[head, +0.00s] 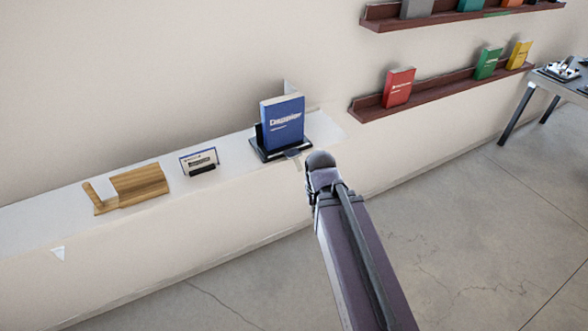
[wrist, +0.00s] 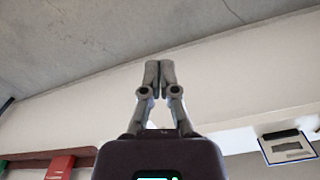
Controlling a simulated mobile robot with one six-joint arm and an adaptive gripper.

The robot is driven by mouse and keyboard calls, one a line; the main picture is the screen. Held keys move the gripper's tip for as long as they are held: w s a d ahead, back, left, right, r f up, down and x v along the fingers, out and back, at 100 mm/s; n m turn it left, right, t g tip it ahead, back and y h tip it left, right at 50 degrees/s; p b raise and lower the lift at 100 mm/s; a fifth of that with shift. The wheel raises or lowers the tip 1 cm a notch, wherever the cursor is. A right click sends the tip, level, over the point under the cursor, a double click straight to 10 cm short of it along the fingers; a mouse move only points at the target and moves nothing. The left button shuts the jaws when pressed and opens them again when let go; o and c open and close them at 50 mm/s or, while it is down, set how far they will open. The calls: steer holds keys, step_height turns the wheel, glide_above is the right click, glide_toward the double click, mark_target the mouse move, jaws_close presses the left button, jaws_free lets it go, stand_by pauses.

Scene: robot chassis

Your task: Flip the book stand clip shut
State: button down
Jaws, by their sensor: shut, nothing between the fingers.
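The black book stand (head: 262,153) is on the white ledge and holds a blue book (head: 283,122) upright, leaning slightly back. A small grey flap, apparently the clip (head: 292,153), lies low at the stand's front edge. My arm comes up from the lower right in the head view, and its rounded end is just right of the flap. My gripper's fingers cannot be made out there. In the wrist view my gripper (wrist: 159,76) is shut and empty, its fingertips together before bare wall. A dark-edged object with a light panel (wrist: 289,148) is at lower right; I cannot tell whether it is the stand.
A small framed card (head: 199,161) and a wooden stand (head: 138,186) are on the ledge (head: 60,220) to the left. Dark red wall shelves (head: 440,92) with a red book (head: 398,87) and others are at right. A table stands far right. Open concrete floor lies below.

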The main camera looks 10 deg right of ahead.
steer(key=shift+f, duration=0.1)
steer(key=n+t+h+b, duration=0.6)
steer(key=n+h+b, duration=0.95)
steer(key=b, duration=0.95)
glide_toward(295, 161)
step_height(295, 161, down, 4)
steer(key=shift+s+r, duration=0.1)
steer(key=shift+s, duration=0.05)
steer(key=shift+d, duration=0.25)
steer(key=b+x, duration=0.1)
steer(key=x, duration=0.8)
steer(key=shift+w+d, duration=0.25)
